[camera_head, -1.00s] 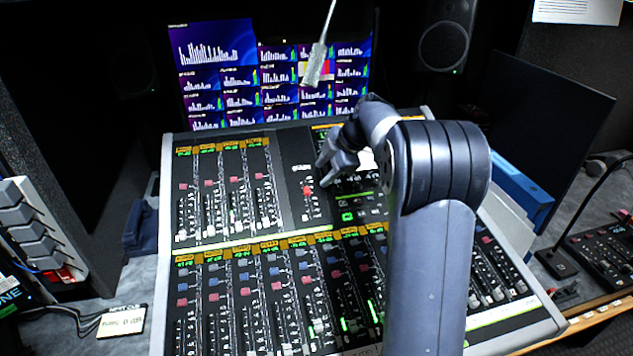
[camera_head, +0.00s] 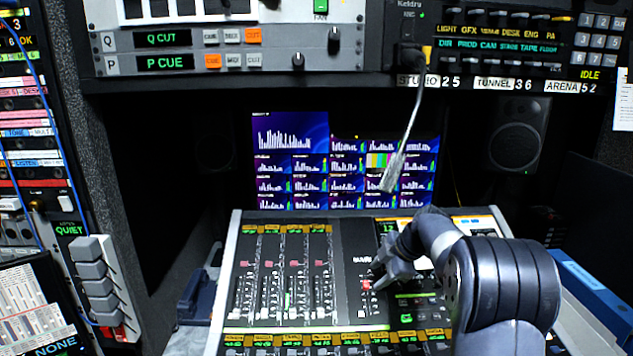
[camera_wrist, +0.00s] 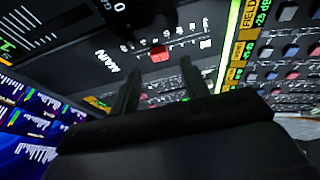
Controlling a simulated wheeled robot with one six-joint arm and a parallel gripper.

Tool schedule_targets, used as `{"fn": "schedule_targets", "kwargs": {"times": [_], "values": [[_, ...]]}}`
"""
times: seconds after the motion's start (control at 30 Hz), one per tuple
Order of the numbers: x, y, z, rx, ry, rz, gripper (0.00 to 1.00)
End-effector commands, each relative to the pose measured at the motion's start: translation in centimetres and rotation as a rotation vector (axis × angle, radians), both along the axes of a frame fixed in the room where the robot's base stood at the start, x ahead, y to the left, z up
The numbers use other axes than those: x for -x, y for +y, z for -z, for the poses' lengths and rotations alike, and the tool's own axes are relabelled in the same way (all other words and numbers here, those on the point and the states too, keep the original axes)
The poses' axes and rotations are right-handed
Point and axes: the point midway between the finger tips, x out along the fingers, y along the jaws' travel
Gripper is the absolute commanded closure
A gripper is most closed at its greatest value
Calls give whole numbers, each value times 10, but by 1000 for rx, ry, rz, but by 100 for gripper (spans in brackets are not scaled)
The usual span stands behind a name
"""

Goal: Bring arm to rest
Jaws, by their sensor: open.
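My arm (camera_head: 500,285) reaches from the lower right over the mixing desk (camera_head: 228,270). My gripper (camera_head: 372,277) is over the desk's centre section, close to a red fader cap (camera_head: 365,284). In the wrist view my gripper (camera_wrist: 158,78) shows two dark fingers, apart, with nothing held between them. The red fader cap (camera_wrist: 159,53) lies just beyond the fingertips, beside the MAIN label. I cannot tell whether a fingertip touches the panel.
A multiview screen (camera_head: 290,150) stands behind the desk. A gooseneck lamp (camera_head: 393,172) hangs in front of it. An equipment shelf (camera_head: 240,65) spans above. A speaker (camera_head: 516,147) is at right, a blue object (camera_head: 595,285) beside the desk, and grey blocks (camera_head: 92,270) at left.

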Motion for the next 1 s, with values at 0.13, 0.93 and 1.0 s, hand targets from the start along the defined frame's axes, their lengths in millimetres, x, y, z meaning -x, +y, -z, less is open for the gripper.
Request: {"fn": "schedule_targets", "kwargs": {"times": [0.13,0.93,1.0], "values": [[-9,11,23,-1,3,-1,56],[-16,21,43,2,-6,3,56],[-16,22,38,6,-11,6,56]]}}
